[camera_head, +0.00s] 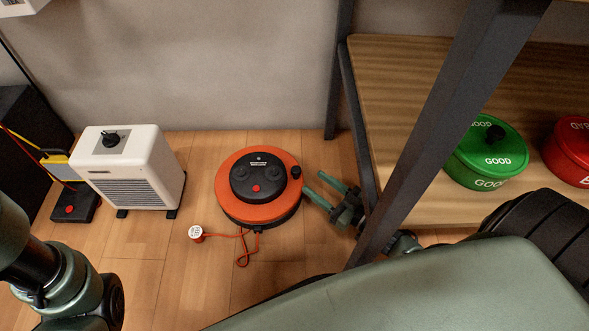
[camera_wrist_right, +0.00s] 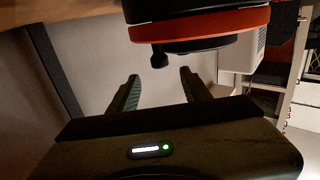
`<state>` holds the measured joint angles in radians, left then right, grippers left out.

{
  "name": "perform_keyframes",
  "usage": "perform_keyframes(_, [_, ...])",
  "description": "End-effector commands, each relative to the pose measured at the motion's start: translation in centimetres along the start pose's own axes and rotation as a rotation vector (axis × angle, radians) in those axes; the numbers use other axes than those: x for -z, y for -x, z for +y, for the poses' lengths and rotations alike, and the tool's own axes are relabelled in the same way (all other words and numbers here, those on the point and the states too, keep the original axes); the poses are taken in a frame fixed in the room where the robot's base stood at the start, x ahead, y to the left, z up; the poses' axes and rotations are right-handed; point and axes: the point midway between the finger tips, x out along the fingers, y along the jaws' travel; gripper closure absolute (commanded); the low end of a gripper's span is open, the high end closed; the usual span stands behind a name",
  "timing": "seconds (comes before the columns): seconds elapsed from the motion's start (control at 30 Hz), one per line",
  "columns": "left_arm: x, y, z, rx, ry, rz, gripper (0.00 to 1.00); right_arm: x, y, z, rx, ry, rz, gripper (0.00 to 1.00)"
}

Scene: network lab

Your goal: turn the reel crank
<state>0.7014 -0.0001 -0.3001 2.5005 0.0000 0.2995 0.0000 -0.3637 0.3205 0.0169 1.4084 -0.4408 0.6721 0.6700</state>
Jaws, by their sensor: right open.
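The reel (camera_head: 230,201) is a round orange and black cable drum lying flat on the wooden floor. Its crank knob (camera_head: 296,172) is a small black peg at the right of its top. A red cable with a white-topped plug (camera_head: 196,232) trails from its front. My right gripper (camera_head: 326,185) is open and empty, just right of the reel and apart from the knob. The right wrist view shows the knob (camera_wrist_right: 159,57) beyond the open fingers (camera_wrist_right: 160,80). In the head view my left arm is at the lower left; its gripper is out of view.
A white heater-like box (camera_head: 130,165) stands left of the reel, with a black pedal-like block (camera_head: 74,205) beside it. A dark metal shelf post (camera_head: 440,130) stands close to my right gripper. The shelf holds green (camera_head: 487,155) and red (camera_head: 570,150) lidded pots.

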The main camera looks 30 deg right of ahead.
Motion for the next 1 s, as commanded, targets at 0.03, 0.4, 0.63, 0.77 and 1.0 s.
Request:
perform_keyframes(0.03, [0.3,0.9,0.2,0.0,0.0,0.0,0.53,-0.3,-1.0,-0.1,0.001,0.002,0.005,0.52])
perform_keyframes(0.4, [1.0,3.0,0.6,0.0,0.0,-0.001,0.53,-0.1,-5.6,0.0,0.0,0.0,0.003,0.52])
perform_keyframes(0.63, [1.0,3.0,0.6,0.0,0.0,0.0,0.53,0.1,-5.9,-0.1,0.0,0.0,0.002,0.52])
perform_keyframes(0.77, [1.1,3.0,0.6,0.0,0.0,0.0,0.53,0.1,-5.9,-0.1,0.0,0.0,0.002,0.66])
perform_keyframes(1.0, [1.1,3.0,0.6,-0.001,0.0,0.0,0.53,0.1,-5.9,-0.1,0.0,0.0,0.002,1.0])
